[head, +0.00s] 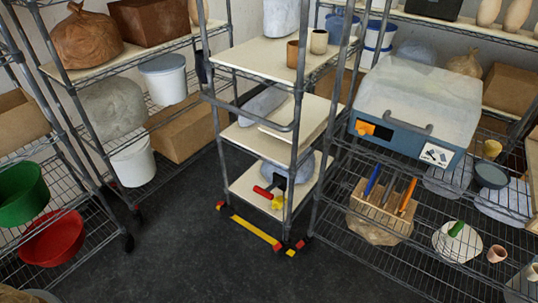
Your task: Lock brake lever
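A narrow wheeled trolley with grey posts and pale shelves (245,57) stands in the middle. At its lowest shelf is a small red handle (263,194), with a black part and a yellow block (278,202) beside it. A yellow bar (256,231) runs low along the trolley's front, with red and yellow pieces at its ends near the wheels. I cannot tell for sure which of these is the brake lever, or whether it is locked. Neither of my grippers shows in the head view.
Wire racks stand left and right, close to the trolley. The left holds a green bowl (22,192), a red bowl (52,237) and white buckets. The right holds a grey-and-blue box (420,100) and a wooden tool holder (380,208). Dark floor (190,262) in front is clear.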

